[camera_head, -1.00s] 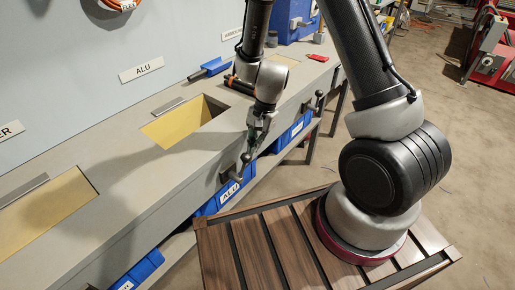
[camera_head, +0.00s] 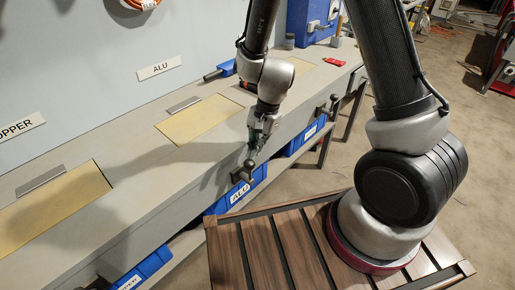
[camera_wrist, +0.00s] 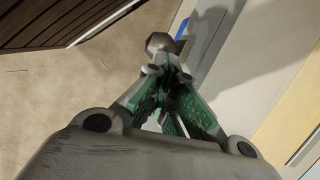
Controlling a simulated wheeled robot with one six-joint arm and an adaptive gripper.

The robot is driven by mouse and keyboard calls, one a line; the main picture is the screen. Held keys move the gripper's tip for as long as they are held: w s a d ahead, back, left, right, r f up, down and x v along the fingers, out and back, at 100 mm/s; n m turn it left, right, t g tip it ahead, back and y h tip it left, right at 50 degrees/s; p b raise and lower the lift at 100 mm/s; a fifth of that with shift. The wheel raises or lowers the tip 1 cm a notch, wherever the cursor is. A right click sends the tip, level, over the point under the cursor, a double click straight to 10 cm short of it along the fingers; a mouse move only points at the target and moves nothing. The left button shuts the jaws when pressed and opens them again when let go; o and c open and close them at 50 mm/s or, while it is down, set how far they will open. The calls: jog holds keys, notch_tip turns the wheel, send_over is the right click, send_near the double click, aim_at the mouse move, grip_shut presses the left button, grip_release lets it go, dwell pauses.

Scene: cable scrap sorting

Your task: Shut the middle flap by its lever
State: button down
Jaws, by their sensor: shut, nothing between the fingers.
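The middle flap (camera_head: 200,120), under the ALU sign, is a tan panel that looks level with the bench top. Its lever (camera_head: 242,174) sits on the bench's front face above the ALU bin and ends in a dark round knob (camera_head: 250,164). My gripper (camera_head: 256,144) is shut and empty, pointing down just above the knob. In the wrist view the green-padded fingers (camera_wrist: 165,78) meet, and the grey knob (camera_wrist: 160,43) shows just past their tips. I cannot tell whether they touch it.
The left flap (camera_head: 55,205) is beside the COPPER sign (camera_head: 22,127). Blue bins (camera_head: 240,190) stand below the bench front. Another lever (camera_head: 333,98) is farther right. A blue-handled tool (camera_head: 220,73) and a red item (camera_head: 334,62) lie on the bench.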

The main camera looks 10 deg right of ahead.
jog(key=shift+s+a+f, duration=0.1)
jog(key=shift+s+f, duration=0.05)
jog(key=shift+s, duration=0.25)
jog(key=w+d+r, duration=0.1)
jog(key=w+d, duration=0.2)
jog(key=s+a+r, duration=0.3)
jog(key=a+r, duration=0.1)
jog(key=r, duration=0.4)
jog(key=shift+r, duration=0.35)
jog(key=s+d+r+n+t+h, duration=0.1)
jog(key=s+d+r+n, duration=0.3)
jog(key=d+r, duration=0.6)
jog(key=s+d+r+n+t+h, duration=0.2)
jog(key=s+d+r+n+t, duration=0.2)
jog(key=s+d+r, duration=0.4)
jog(key=d+r+n, duration=0.1)
jog(key=d+r, duration=0.2)
jog(key=d, duration=0.4)
jog(key=shift+s+r+t, duration=0.2)
jog(key=shift+r+t, duration=0.1)
